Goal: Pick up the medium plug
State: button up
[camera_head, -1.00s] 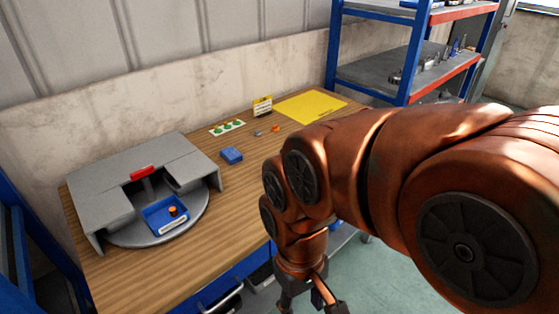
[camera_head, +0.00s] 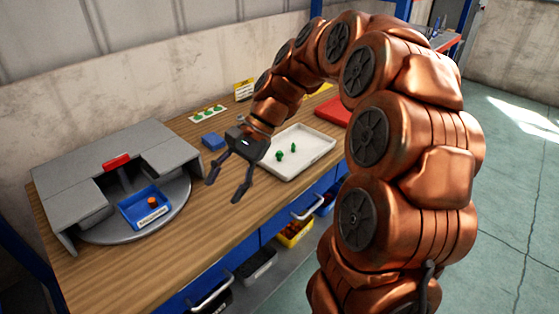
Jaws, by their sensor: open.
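My gripper (camera_head: 223,191) is open and empty, fingers pointing down, above the wooden table between the grey turntable station and the white tray. No part is clearly marked as the medium plug. Two small green parts (camera_head: 280,155) lie in the white tray (camera_head: 313,160) just right of my gripper. One small orange part (camera_head: 152,201) sits in the blue bin (camera_head: 133,213) on the station at left. Several green pieces (camera_head: 207,112) rest on a white card at the back. My arm hides part of the table behind it.
The grey station (camera_head: 75,185) with a red label fills the table's left. A small blue box (camera_head: 213,141) stands behind my gripper. A red tray (camera_head: 336,111) lies beyond the white tray. The front left wooden tabletop (camera_head: 160,270) is clear. Drawers and a yellow bin (camera_head: 296,232) are below.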

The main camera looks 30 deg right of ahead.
jog(key=w+d+f+m+t+y+b, duration=0.1)
jog(key=w+d+m, duration=0.2)
jog(key=w+d, duration=0.2)
jog(key=m+t+y+b, duration=0.2)
jog(key=m+t+b, duration=0.1)
jog(key=m+t, duration=0.3)
send_over(281, 152)
jog(key=s, duration=0.4)
jog(key=shift+m+g, duration=0.5)
jog(key=shift+m, duration=0.1)
jog(key=f, duration=0.4)
jog(key=shift+a+f, duration=0.3)
jog(key=shift+a, duration=0.05)
jog(key=d+f+m, duration=0.1)
jog(key=d, duration=0.1)
jog(key=d+f+m+t, duration=0.1)
jog(key=d, duration=0.2)
jog(key=d+m+t, duration=0.1)
jog(key=d, duration=0.2)
jog(key=shift+s+f+b, duration=0.35)
jog(key=shift+f+b, duration=0.05)
jog(key=shift+r+x, duration=0.15)
jog(key=shift+x, duration=1.75)
jog(key=shift+r+x, duration=0.15)
jog(key=shift+x, duration=1.8)
jog(key=shift+w+a, duration=0.1)
jog(key=c, duration=0.8)
